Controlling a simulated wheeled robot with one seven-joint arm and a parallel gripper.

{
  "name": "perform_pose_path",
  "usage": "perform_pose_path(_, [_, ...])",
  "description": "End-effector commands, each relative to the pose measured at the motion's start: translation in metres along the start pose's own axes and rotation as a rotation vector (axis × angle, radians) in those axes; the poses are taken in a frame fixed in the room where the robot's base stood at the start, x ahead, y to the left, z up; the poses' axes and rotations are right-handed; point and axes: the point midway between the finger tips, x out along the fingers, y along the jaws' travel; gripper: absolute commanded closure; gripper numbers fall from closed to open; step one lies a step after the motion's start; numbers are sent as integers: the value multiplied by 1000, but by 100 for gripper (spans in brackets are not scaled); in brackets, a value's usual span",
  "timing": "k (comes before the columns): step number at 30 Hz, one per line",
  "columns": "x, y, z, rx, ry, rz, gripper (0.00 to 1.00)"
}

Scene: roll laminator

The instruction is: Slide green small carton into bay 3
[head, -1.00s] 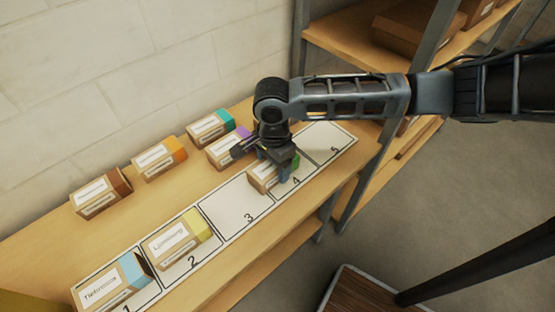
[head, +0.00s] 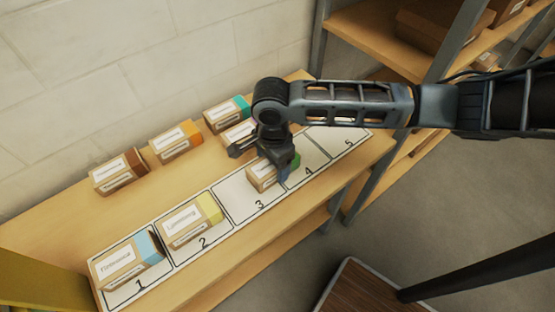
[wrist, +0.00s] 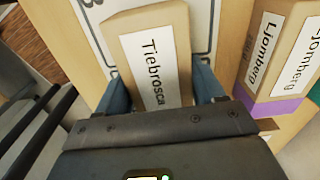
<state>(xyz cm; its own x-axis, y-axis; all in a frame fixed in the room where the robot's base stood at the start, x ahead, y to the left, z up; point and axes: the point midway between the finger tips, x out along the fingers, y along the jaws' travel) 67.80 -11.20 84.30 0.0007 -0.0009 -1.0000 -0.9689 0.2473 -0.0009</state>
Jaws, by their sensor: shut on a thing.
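The green small carton (head: 261,178) is a brown box with a white label and a green end. It lies on the numbered strip in the right part of bay 3 (head: 237,196), its green end at or over the line to bay 4. My gripper (head: 284,171) comes down on it from above and is shut on it, hiding much of its top. In the wrist view the carton (wrist: 157,60), label reading "Tiebrosca", sits between the two blue-grey fingers (wrist: 160,92). Whether its underside touches the strip I cannot tell.
A blue-ended carton (head: 125,261) stands in bay 1 and a yellow-ended one (head: 188,221) in bay 2. Behind the strip stand brown (head: 118,174), orange (head: 175,141), teal (head: 227,115) and purple (head: 238,132) cartons; the purple one is close to my gripper. Bay 5 (head: 335,139) looks empty.

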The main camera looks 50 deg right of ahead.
Motion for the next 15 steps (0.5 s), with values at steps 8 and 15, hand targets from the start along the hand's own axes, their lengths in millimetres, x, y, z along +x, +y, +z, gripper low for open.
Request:
perform_pose_path(8, [0,0,13,-1,-2,-1,67])
perform_pose_path(15, [0,0,24,-1,-2,0,67])
